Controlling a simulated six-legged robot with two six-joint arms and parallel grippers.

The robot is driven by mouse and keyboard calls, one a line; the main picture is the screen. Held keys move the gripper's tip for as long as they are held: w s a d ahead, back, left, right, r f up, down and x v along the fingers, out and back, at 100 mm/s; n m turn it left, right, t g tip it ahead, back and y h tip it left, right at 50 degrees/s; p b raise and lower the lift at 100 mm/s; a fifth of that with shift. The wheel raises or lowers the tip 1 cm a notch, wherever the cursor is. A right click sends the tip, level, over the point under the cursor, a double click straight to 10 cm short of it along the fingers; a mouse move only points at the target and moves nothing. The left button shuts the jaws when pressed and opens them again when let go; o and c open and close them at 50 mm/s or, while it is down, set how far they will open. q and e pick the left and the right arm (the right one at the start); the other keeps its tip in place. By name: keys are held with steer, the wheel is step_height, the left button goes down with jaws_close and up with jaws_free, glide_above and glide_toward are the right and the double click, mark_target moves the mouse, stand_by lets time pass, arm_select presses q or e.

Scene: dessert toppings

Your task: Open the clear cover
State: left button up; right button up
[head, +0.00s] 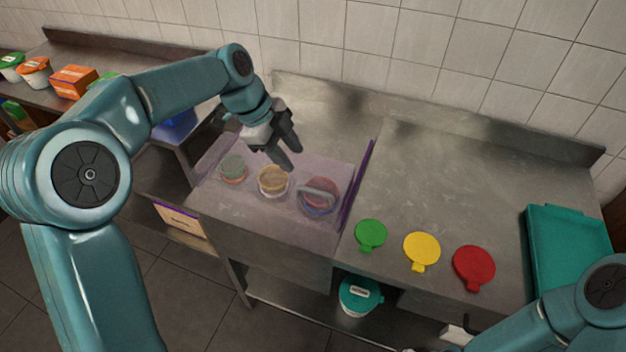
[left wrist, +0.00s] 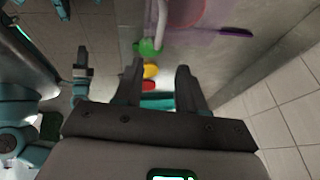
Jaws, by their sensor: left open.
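The clear cover (head: 332,174) is a see-through, purple-tinted lid lying shut over three round tubs in the counter. Its grey handle (head: 318,191) stands up near the right side, above the red tub (head: 318,207). My left gripper (head: 287,157) is open and empty above the cover, behind and left of the handle, and appears apart from it. In the left wrist view, the handle (left wrist: 161,20) shows ahead of the two open fingers (left wrist: 160,88). My right arm enters the head view at the lower right; its fingers are not clear enough to read.
Green (head: 371,235), yellow (head: 421,249) and red (head: 473,267) round lids lie on the counter right of the cover. A teal tray (head: 568,245) is at the far right. A teal-lidded tub (head: 359,295) stands on the shelf below. A tiled wall (head: 440,55) closes the back.

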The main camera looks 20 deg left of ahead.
mark_target(316, 191)
arm_select(q)
steer(key=p+x, duration=0.2)
steer(key=x, duration=0.9)
steer(key=shift+f, duration=0.4)
steer(key=shift+s, duration=0.2)
steer(key=shift+w+d, duration=0.1)
steer(key=shift+w, duration=0.05)
steer(key=c, duration=0.4)
steer(key=shift+w+f, duration=0.1)
jaws_close()
